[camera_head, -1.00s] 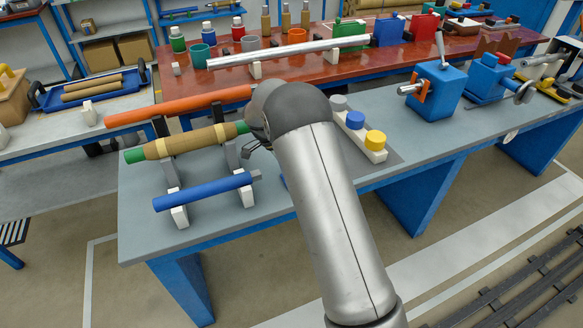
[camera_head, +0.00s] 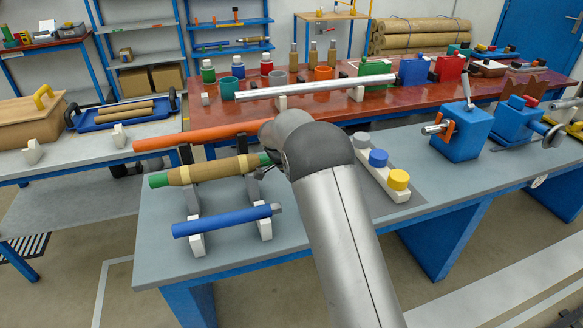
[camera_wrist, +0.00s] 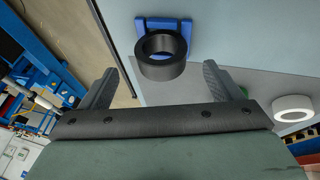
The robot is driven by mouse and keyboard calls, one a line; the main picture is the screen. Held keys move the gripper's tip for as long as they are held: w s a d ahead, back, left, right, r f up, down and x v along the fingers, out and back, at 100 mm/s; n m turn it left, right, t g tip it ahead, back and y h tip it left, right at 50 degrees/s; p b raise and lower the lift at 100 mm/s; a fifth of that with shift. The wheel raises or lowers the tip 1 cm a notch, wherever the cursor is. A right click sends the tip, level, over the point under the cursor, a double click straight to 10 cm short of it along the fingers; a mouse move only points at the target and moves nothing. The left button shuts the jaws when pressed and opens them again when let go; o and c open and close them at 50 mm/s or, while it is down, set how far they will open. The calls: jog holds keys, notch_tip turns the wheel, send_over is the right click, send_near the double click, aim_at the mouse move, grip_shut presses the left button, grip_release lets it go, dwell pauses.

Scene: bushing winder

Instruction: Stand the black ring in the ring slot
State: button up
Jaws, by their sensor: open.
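The black ring (camera_wrist: 162,68) shows in the wrist view, its hole facing partly toward the camera. A blue holder (camera_wrist: 178,22) lies right behind it; I cannot tell whether the ring rests on it, in it or just beside it. I cannot identify the ring slot for certain. My gripper (camera_wrist: 160,75) is open, with one finger to each side of the ring in the picture and no visible contact. In the head view my arm hides the gripper and the black ring.
A white ring (camera_wrist: 293,108) lies at the right in the wrist view. On the grey bench (camera_head: 310,225) stand a blue rod (camera_head: 222,221), a brown wound rod (camera_head: 215,170) and a white strip (camera_head: 395,190) with coloured knobs. Blue fixtures (camera_head: 462,132) stand to the right.

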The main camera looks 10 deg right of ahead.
jog(key=v, duration=1.2)
jog(key=shift+r, duration=0.3)
jog(key=shift+a, duration=0.1)
jog(key=s+d+f+n+y+b, duration=0.1)
jog(key=s+d+n+b, duration=0.2)
jog(key=s, duration=0.6)
jog(key=s+d+f+n+y, duration=0.1)
jog(key=s+d+n+y, duration=0.2)
jog(key=s, duration=0.5)
jog(key=s+d+f+n+b, duration=0.1)
jog(key=s+d+n+b, duration=0.1)
jog(key=s+n, duration=0.5)
jog(key=s+f+n, duration=0.1)
jog(key=s+f, duration=0.2)
jog(key=s, duration=0.4)
jog(key=s+f+n+t+y, duration=0.1)
jog(key=s+f, duration=0.2)
jog(key=s, duration=0.4)
jog(key=shift+d+t+b, duration=0.3)
